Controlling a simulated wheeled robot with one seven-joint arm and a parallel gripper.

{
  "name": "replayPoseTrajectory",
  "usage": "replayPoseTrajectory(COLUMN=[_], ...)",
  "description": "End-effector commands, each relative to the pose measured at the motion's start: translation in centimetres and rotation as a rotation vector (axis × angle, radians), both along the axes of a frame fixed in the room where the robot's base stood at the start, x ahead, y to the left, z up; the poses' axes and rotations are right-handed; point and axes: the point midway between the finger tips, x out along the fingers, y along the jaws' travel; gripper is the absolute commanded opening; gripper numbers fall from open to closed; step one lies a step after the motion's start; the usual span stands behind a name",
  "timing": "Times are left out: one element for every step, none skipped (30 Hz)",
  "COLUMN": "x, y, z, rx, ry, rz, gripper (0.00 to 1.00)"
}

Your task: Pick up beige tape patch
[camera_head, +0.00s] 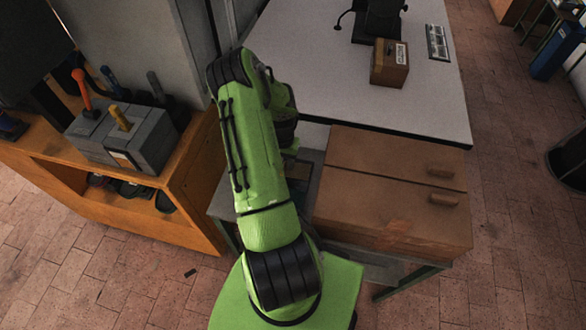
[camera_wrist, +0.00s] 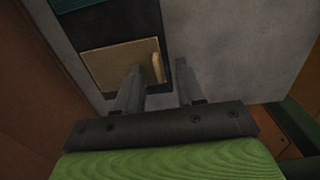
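A flat beige tape patch (camera_wrist: 115,64) lies on a dark panel (camera_wrist: 100,30) in the wrist view. A paler, seemingly raised strip shows at its right edge. My gripper (camera_wrist: 158,75) is open, with its two grey fingers apart. The left finger overlaps the right part of the patch in the picture, and the pale strip shows between the fingers. The right finger is over the grey surface beside the panel. I cannot tell whether either finger touches the patch. In the head view the patch and fingertips are hidden behind my green arm.
A brown two-part case (camera_head: 390,205) stands right of my arm. Behind it is a pale table (camera_head: 430,105) with a small wooden box (camera_head: 388,72). At left an orange shelf unit (camera_head: 190,185) bears a grey tool block (camera_head: 125,140). Brick floor is open at lower left.

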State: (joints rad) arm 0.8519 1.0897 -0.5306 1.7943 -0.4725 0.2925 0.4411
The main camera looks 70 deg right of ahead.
Motion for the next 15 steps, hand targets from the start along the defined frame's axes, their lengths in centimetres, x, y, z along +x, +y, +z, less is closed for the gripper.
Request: replayPoseTrajectory(x=[0.00,0.00,0.00,-0.01,-0.01,0.00,-0.01,-0.01,-0.01,-0.01,-0.01,0.00,0.00,0.00,0.00], y=[-0.03,-0.02,-0.02,-0.02,-0.02,-0.02,-0.01,-0.01,-0.01,-0.01,-0.01,-0.01,-0.01,-0.01,-0.01], z=[0.02,0.04,0.05,0.06,0.06,0.06,0.07,0.07,0.07,0.08,0.08,0.08,0.08,0.08,0.09], rx=[-0.001,-0.001,-0.001,-0.001,-0.001,-0.001,0.000,0.000,0.000,0.000,0.000,-0.001,0.000,0.000,-0.001], ry=[0.000,0.000,0.000,0.000,0.000,0.000,0.000,0.000,0.000,0.000,0.000,0.000,0.000,0.000,0.000], rz=[-0.001,-0.001,0.000,0.000,0.000,0.000,0.000,0.000,0.000,0.000,0.000,0.000,0.000,0.000,0.000], gripper=[0.38,0.38,0.38,0.38,0.34,0.28,0.23,0.18,0.12,0.08,0.03,0.00,0.00,0.00,0.00])
